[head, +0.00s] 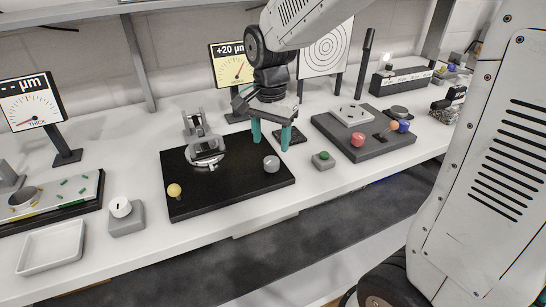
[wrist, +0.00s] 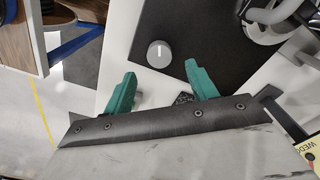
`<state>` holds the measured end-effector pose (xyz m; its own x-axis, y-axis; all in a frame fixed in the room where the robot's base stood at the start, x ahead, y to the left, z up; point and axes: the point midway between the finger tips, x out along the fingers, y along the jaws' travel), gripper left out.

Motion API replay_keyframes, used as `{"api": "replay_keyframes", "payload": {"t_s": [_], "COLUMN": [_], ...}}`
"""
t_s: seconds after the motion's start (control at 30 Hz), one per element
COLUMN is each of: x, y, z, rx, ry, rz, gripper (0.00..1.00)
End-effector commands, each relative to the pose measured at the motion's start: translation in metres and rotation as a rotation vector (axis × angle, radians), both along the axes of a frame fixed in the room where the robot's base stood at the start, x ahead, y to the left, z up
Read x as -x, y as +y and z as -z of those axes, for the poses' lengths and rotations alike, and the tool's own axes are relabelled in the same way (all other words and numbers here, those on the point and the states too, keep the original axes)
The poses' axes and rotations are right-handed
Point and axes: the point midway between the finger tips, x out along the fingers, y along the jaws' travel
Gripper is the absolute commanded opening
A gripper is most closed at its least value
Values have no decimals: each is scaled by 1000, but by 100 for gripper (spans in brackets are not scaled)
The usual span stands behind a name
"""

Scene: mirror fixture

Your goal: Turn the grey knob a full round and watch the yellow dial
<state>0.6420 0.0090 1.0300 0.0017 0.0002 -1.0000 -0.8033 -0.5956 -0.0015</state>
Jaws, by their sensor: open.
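The grey knob (head: 271,164) stands at the right end of a black base plate (head: 225,195). In the wrist view the knob (wrist: 159,53) is round, with a pale line on its top. My gripper (head: 271,140) has two teal fingers spread apart and empty, above and a little behind the knob. In the wrist view the knob lies just beyond the gap between the fingertips (wrist: 160,70); nothing touches it. The yellow dial (head: 232,68) stands behind, reading "+20 µm", its red needle pointing up right. Its corner (wrist: 312,155) seems to show in the wrist view.
A mirror mount (head: 205,150) and a yellow knob (head: 174,190) share the black plate. A white dial box (head: 125,216) and tray (head: 52,248) stand left.

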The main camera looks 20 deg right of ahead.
Motion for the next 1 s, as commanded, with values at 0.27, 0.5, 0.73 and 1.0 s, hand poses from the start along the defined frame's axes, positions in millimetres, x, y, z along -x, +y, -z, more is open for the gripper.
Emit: {"api": "replay_keyframes", "payload": {"t_s": [0.27,0.5,0.73,1.0], "x": [1,1,1,1], "y": [0,1,1,-9], "z": [46,64,65,65], "rx": [1,0,0,0], "ry": [4,2,1,1], "rz": [-2,-4,-4,2], "gripper": [57,57,57,13]}}
